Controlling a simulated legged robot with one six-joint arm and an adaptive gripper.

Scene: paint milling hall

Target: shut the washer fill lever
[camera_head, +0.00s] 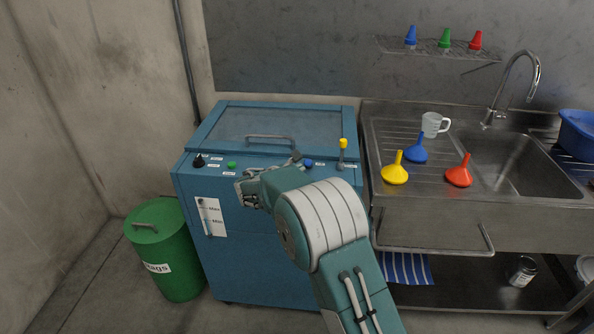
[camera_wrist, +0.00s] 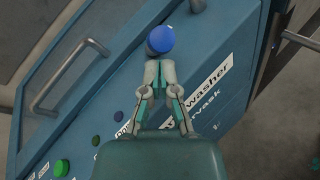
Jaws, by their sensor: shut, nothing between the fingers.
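The washer is the blue cabinet (camera_head: 250,255) with a lid on top. A lever with a yellow tip (camera_head: 343,144) stands upright at the right of its control strip. The labels are too small for me to tell which is the fill lever. My gripper (camera_head: 297,157) is over the control strip, left of a blue knob (camera_head: 308,163). In the wrist view, my gripper (camera_wrist: 160,68) is shut and empty, its tips close to the blue knob (camera_wrist: 160,38). I cannot tell whether they touch.
The lid handle (camera_head: 270,137) rises behind the control strip. A green button (camera_head: 232,165) and black knob (camera_head: 199,161) are to the left. A steel sink unit (camera_head: 430,235) stands right of the washer, with funnels on it. A green bin (camera_head: 170,275) stands left.

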